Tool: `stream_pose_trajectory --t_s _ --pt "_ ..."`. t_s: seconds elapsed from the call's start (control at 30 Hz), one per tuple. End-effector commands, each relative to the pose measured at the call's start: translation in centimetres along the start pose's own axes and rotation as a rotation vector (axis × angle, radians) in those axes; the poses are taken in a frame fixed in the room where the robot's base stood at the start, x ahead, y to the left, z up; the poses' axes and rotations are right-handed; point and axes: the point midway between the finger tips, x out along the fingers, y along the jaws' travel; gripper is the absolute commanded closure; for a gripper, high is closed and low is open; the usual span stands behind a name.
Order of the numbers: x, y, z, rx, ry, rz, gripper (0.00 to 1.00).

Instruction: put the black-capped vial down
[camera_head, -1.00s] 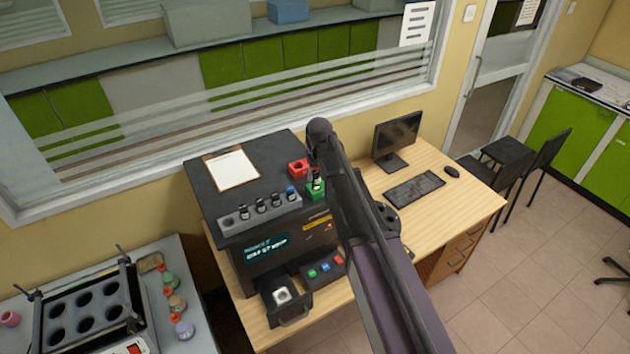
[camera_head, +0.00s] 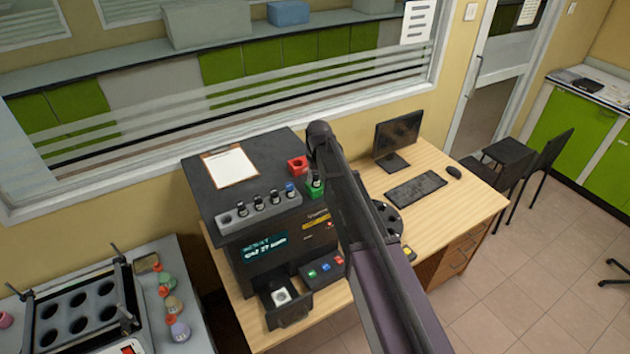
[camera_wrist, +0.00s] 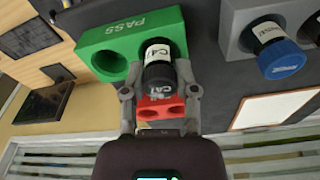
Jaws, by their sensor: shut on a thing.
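The black-capped vial (camera_wrist: 159,72) has a white label and shows at the centre of the wrist view, cap toward the camera. My gripper (camera_wrist: 160,92) is shut on it, one finger on each side. The vial's lower end is at the right hole of the green PASS block (camera_wrist: 95,46); how deep it sits I cannot tell. The block's left hole is empty. In the head view the vial (camera_head: 316,178) stands upright at the green block (camera_head: 314,192), beside my arm, which hides the fingers.
A red block (camera_head: 298,165) with empty holes is close behind. A grey rack (camera_head: 232,226) holds several vials to the left, one blue-capped (camera_wrist: 283,58). A clipboard (camera_head: 230,167) lies on the black machine's top. A monitor (camera_head: 397,137) and keyboard (camera_head: 416,186) stand to the right.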

Motion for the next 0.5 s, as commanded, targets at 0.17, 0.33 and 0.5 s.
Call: stream_pose_trajectory --t_s 0.17,0.33,0.5 --pt "-0.02 0.01 0.01 0.000 0.000 0.000 1.00" --pt "0.08 0.02 0.01 0.000 0.000 0.000 1.00" --pt "0.28 0.03 0.04 0.000 0.000 0.000 0.49"
